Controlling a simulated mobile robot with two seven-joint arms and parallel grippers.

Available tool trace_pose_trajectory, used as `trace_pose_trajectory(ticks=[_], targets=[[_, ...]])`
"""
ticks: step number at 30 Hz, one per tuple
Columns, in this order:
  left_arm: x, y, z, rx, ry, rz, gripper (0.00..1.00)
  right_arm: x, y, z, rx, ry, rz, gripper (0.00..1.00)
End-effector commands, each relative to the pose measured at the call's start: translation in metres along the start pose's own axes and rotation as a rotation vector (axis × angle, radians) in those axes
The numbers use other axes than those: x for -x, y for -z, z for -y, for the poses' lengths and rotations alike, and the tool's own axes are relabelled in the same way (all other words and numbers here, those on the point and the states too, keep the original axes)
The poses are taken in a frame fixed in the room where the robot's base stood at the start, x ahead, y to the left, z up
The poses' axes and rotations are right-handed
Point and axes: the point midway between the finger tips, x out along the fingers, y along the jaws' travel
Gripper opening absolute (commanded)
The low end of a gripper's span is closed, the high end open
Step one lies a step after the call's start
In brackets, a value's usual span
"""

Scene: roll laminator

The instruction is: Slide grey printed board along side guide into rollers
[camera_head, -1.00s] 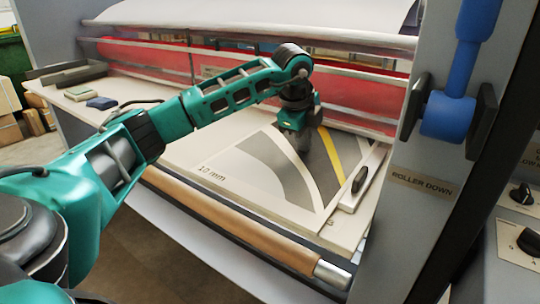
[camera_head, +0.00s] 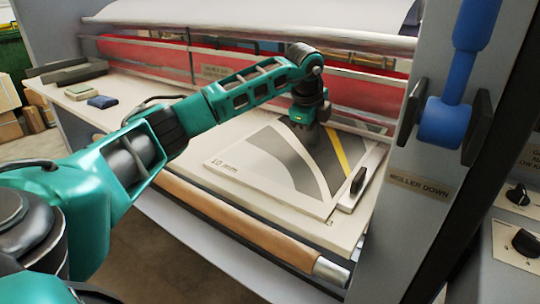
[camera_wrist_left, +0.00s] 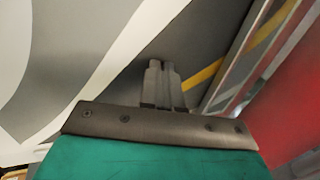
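The grey printed board (camera_head: 255,170), with a "10 mm" mark, a pale curve and a yellow stripe, lies flat on the cream bed (camera_head: 165,118). Its right edge runs along the side guide (camera_head: 365,180), which has a black handle; I cannot tell whether they touch. Its far edge is near the rollers (camera_head: 345,120), partly hidden by my arm. My left gripper (camera_head: 308,138) points down at the board's far part. In the left wrist view its fingers (camera_wrist_left: 163,72) are together with nothing between them, at the board's grey surface; contact is unclear. My right gripper is not in view.
A red roller (camera_head: 140,55) spans the machine behind bars. A side post (camera_head: 400,215) with a blue lever (camera_head: 445,118) and "ROLLER DOWN" label stands at the right. Small blocks (camera_head: 102,102) lie on the bed's far left. A brown roll (camera_head: 240,225) runs along the front.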

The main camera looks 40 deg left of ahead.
Motion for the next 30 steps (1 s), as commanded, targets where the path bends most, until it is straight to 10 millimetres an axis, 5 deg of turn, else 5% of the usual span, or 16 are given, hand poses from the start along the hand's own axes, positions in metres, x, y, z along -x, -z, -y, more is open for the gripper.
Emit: trace_pose_trajectory(ticks=[15,30], targets=[[-0.012,0.004,0.033,-0.001,-0.001,-0.002,0.0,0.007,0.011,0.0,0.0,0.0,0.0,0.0],[-0.015,0.004,0.04,0.0,-0.001,-0.001,0.0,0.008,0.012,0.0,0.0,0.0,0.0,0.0]])
